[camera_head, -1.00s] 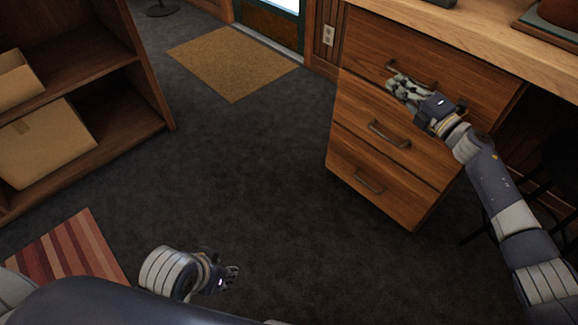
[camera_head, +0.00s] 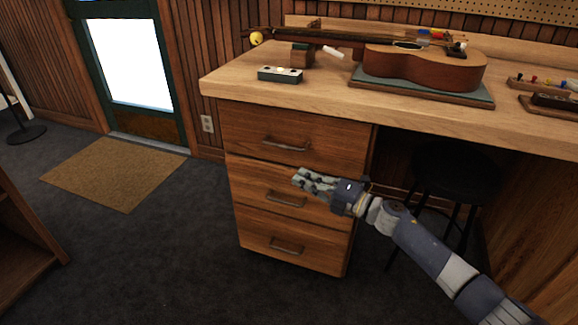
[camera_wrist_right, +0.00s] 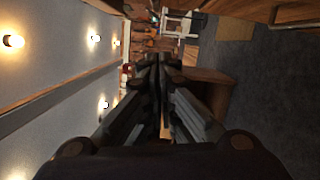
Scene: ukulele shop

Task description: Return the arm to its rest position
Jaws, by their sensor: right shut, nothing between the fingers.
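My right arm reaches in from the lower right in the head view. Its gripper (camera_head: 312,181) is in front of the drawer cabinet (camera_head: 296,222), over the middle drawer in the picture. The right gripper is shut and holds nothing. In the right wrist view its two dark fingers (camera_wrist_right: 158,85) lie close together in the middle. All three drawers look closed. I cannot tell how far the fingertips are from the drawer front. My left gripper is out of view.
The wooden workbench (camera_head: 235,88) carries a ukulele (camera_head: 425,68) on a mat and a small grey block (camera_head: 280,75). A black stool (camera_head: 455,172) stands under the bench. A doormat (camera_head: 113,173) lies before the door (camera_head: 128,70).

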